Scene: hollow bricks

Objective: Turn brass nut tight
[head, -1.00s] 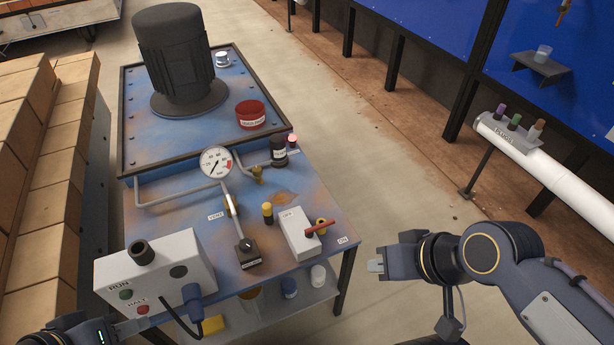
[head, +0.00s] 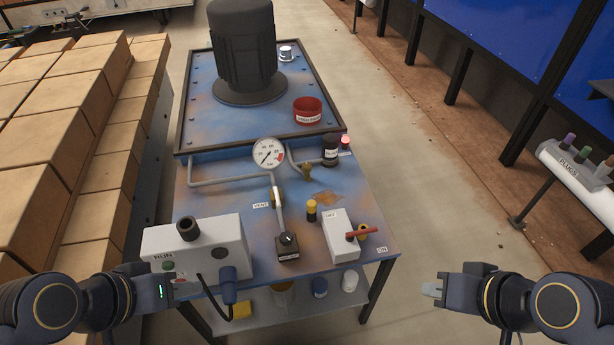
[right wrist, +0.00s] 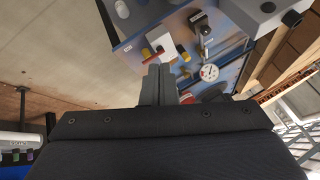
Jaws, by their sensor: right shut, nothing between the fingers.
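A small brass fitting (head: 307,171), which looks like the brass nut, sits on the pipe between the pressure gauge (head: 268,153) and a black cylinder (head: 330,150) on the blue bench. A second brass piece (head: 278,198) is on the pipe by the VENT label. My right gripper (head: 430,290) is shut and empty in the air right of the bench; its fingers also show in the right wrist view (right wrist: 158,85). My left gripper (head: 165,288) is at the front left corner, beside the grey control box; its jaw opening cannot be made out. Neither gripper touches the brass pieces.
The grey control box (head: 197,250) with a cable stands at the bench's front left. A white switch box (head: 338,236) with a red lever (head: 361,233) stands front right. A black motor (head: 243,50) stands behind. Stacked bricks (head: 40,180) line the left. Floor right of the bench is clear.

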